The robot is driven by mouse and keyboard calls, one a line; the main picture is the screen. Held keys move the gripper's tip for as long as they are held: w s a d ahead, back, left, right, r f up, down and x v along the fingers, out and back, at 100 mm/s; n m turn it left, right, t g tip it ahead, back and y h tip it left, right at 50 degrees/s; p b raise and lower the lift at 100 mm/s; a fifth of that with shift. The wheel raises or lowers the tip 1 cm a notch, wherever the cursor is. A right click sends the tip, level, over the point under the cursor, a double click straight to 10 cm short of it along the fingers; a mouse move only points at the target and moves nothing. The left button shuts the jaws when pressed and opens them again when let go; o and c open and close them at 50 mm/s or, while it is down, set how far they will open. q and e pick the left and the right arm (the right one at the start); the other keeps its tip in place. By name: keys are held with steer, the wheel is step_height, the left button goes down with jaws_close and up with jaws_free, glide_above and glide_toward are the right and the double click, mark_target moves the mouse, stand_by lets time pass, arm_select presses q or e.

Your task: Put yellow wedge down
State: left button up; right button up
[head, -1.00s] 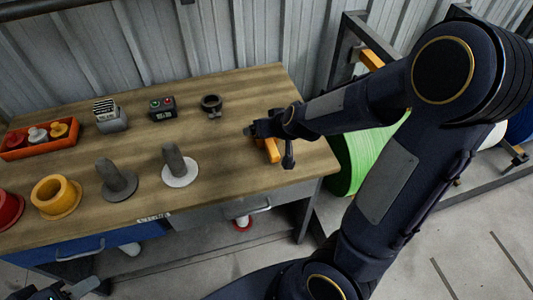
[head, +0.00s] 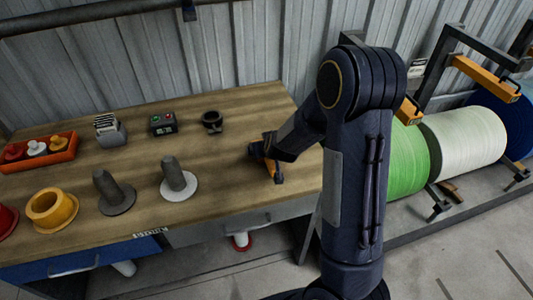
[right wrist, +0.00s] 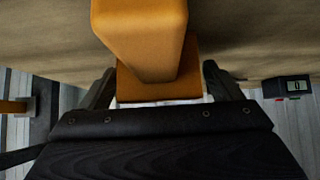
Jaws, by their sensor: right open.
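The yellow wedge (head: 271,169) is at the right end of the wooden table, at my right gripper (head: 262,150). In the right wrist view the wedge (right wrist: 142,40) is large and orange-yellow, with a wider foot between the two dark fingers of the gripper (right wrist: 160,85). The fingers are spread, with gaps visible beside the foot. The wedge appears to rest on the wooden top, though its underside is hidden. My left gripper is not in view.
On the table (head: 225,190) stand a black ring holder (head: 212,122), a button box (head: 162,123), a grey device (head: 110,130), an orange tray (head: 68,151), two grey posts on discs (head: 175,175) and a yellow flanged cup (head: 50,208). Large rolls (head: 462,145) stand at right.

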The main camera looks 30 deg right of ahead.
steer(key=shift+c, duration=0.3)
steer(key=shift+r, duration=0.1)
steer(key=c, duration=1.2)
steer(key=shift+c, duration=0.2)
